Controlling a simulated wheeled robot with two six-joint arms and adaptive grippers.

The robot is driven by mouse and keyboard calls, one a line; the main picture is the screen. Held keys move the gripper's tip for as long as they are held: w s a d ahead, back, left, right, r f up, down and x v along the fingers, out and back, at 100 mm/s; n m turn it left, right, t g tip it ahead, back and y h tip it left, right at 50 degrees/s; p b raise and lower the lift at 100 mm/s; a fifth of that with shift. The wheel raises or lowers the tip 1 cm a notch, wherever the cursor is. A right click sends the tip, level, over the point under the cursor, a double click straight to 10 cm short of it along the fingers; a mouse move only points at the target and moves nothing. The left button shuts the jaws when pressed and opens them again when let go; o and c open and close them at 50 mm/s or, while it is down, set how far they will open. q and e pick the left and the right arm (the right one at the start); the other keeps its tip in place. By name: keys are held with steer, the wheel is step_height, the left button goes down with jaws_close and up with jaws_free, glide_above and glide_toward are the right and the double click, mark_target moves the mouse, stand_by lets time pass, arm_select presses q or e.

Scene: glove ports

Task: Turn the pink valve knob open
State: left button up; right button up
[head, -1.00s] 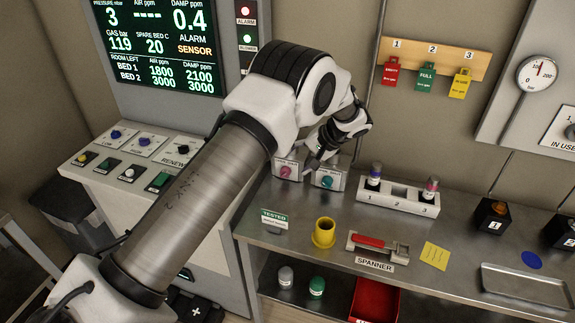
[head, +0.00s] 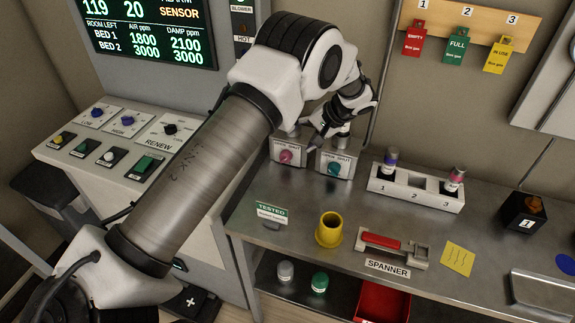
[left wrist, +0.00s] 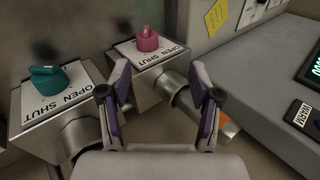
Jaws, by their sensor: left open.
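The pink valve knob (head: 286,157) sits on the face of a white valve box marked OPEN and SHUT at the back of the steel bench. In the left wrist view the pink knob (left wrist: 147,39) stands ahead, beyond the fingertips. My left gripper (left wrist: 162,80) is open and empty, its two fingers apart on either side of the pink knob's box and short of the knob. In the head view my left gripper (head: 316,133) is small, close to the boxes and partly hidden by its arm. A teal knob (head: 334,168) is on the neighbouring box; it also shows in the left wrist view (left wrist: 46,80).
A rack with numbered slots (head: 416,187) holds two vials right of the boxes. The control panel (head: 125,140) is left. Bare bench lies before the boxes.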

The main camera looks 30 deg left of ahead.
arm_select(q)
steer(key=b, duration=0.2)
glide_toward(288, 156)
steer(key=x, duration=0.3)
steer(key=p+x, duration=0.3)
steer(key=x, duration=0.4)
steer(key=shift+w+a+f, duration=0.15)
steer(key=shift+a+f, duration=0.05)
steer(key=shift+a, duration=0.05)
steer(key=shift+d+r, duration=0.1)
steer(key=shift+d, duration=0.05)
steer(key=shift+c, duration=0.6)
steer(key=c, duration=1)
arm_select(e)
steer(key=shift+w+a+f, duration=0.1)
steer(key=shift+w+f, duration=0.1)
